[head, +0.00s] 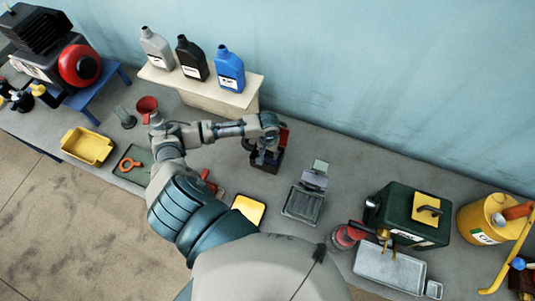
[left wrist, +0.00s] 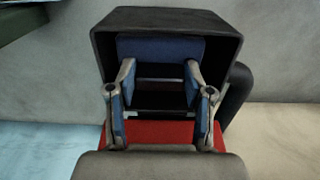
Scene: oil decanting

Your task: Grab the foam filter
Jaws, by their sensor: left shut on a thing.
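My left gripper (head: 266,158) reaches down at a small dark open box (head: 273,165) on the grey bench. In the left wrist view the black box (left wrist: 225,48) opens around the fingertips of this gripper (left wrist: 160,72). A blue block, apparently the foam filter (left wrist: 160,48), spans the space between the fingertips, inside the box mouth. The fingers stand apart, shut on it; the exact contact is partly hidden. Blue surfaces also line the fingers. A red part (left wrist: 160,132) lies across below the fingers. My right gripper is not in view.
A shelf (head: 190,90) with grey, black and blue bottles stands behind. A grey tray device (head: 303,205) is right of the box; a green machine (head: 405,212) and yellow can (head: 482,220) stand farther right. A yellow bin (head: 88,147) is at left.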

